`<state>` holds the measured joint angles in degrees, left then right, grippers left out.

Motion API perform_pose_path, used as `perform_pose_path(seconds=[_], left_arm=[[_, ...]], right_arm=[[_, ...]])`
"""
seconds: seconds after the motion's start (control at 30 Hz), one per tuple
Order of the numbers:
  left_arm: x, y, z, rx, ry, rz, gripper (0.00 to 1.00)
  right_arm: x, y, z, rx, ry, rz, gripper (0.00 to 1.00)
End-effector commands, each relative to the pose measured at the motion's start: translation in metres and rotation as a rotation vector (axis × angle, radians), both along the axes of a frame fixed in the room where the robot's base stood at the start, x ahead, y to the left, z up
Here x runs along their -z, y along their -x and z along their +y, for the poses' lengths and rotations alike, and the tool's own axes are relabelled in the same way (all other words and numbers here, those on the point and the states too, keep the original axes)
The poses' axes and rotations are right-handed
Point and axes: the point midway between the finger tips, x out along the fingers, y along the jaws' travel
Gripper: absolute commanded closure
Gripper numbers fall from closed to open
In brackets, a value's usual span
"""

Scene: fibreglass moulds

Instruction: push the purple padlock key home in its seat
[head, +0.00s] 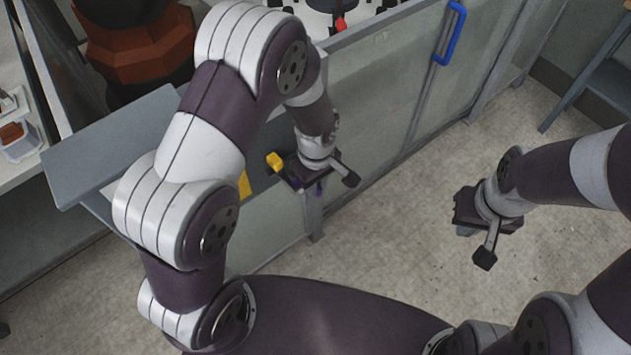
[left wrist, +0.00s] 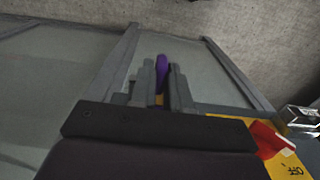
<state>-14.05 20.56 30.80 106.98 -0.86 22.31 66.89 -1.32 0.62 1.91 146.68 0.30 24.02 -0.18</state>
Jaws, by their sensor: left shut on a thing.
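The purple padlock key (left wrist: 162,68) sticks out between the fingers of my left gripper (left wrist: 161,88) in the left wrist view. The fingers are shut on it. In the head view my left gripper (head: 310,186) is at the front of the grey-framed enclosure, and only a small purple bit shows below it. The seat of the key cannot be made out in either view, so I cannot tell how the key stands to it. My right gripper (head: 468,222) hangs over bare floor at the right, away from the enclosure; its finger gap does not show.
A yellow panel (left wrist: 232,122) with a red part (left wrist: 268,138) lies beside my left gripper. A yellow block (head: 275,160) is close to it in the head view. A blue handle (head: 450,33) is on the enclosure panel (head: 375,100). The floor (head: 400,200) between the grippers is clear.

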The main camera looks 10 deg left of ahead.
Motion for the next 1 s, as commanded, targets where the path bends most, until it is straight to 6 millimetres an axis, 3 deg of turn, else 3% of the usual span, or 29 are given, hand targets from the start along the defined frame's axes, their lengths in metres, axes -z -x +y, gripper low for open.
perform_pose_path(seconds=[1.0], left_arm=[[0.0000, -0.0036, 0.0047, 0.000, -0.001, 0.001, 1.00]], right_arm=[[-0.0051, 0.0000, 0.0000, 0.000, 0.000, 0.000, 1.00]])
